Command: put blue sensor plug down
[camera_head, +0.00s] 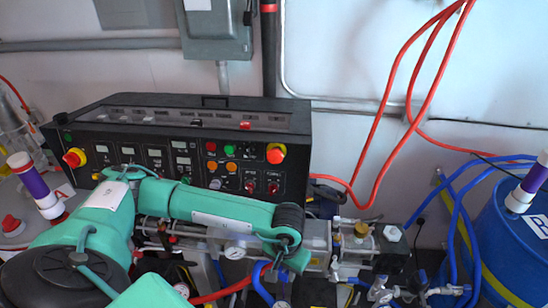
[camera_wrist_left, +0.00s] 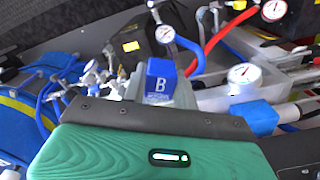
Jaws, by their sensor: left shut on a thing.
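My left gripper (camera_head: 284,262) reaches over the pipework in front of the control panel, its fingers pointing down and mostly hidden by the wrist in the head view. The gripper is shut on the plug. The plug's lower end is hidden, so I cannot tell whether it touches anything below. I cannot make it out in the head view. My right gripper is not in view.
A black control panel (camera_head: 200,150) with buttons stands behind my arm. Pressure gauges (camera_wrist_left: 244,74), valves and red and blue hoses (camera_wrist_left: 205,55) crowd the area around the plug. A blue drum (camera_head: 500,245) stands at the right. Little free room shows near the gripper.

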